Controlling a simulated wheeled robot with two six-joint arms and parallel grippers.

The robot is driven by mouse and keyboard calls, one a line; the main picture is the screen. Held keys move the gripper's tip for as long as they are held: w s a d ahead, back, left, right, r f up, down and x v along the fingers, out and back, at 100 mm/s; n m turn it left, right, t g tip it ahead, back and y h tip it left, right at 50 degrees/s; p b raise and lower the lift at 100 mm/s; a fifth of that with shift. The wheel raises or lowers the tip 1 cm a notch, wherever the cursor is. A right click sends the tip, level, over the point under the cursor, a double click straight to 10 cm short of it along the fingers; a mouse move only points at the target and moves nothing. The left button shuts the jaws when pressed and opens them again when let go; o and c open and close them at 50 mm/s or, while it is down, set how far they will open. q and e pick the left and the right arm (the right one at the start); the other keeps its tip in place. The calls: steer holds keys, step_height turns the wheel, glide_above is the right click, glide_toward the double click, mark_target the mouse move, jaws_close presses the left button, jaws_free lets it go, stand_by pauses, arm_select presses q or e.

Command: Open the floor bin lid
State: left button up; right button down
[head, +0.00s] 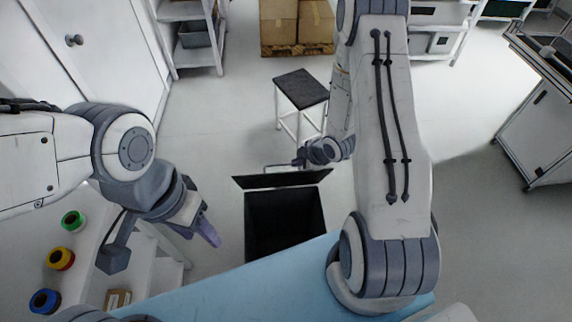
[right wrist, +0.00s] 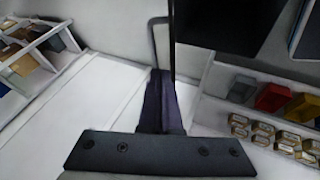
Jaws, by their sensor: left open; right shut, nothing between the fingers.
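The black floor bin (head: 285,225) stands on the floor beyond the blue table, its dark inside showing from above. Its lid (head: 285,180) is raised at the bin's far side and shows as a narrow dark strip. A thin grey bar handle (head: 279,167) shows behind the lid, and as a loop in the right wrist view (right wrist: 154,42). My right gripper (head: 301,161) is shut and empty, just behind the lid; its fingers (right wrist: 160,88) are close to the handle and lid edge, contact unclear. My left gripper (head: 208,232) is open and empty, left of the bin.
A black-topped stool (head: 302,88) stands behind the bin. The blue table (head: 235,290) lies in front. A white shelf with coloured spools (head: 60,258) is at left. Cardboard boxes (head: 297,22) stand at the back. Open floor lies right of my right arm.

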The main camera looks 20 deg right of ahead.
mark_target(281, 175)
steer(key=p+x, duration=0.2)
steer(key=x, duration=0.6)
steer(key=shift+w+a+f, duration=0.1)
steer(key=shift+w+f, duration=0.05)
arm_select(q)
step_height(281, 175, up, 2)
steer(key=shift+r, duration=0.15)
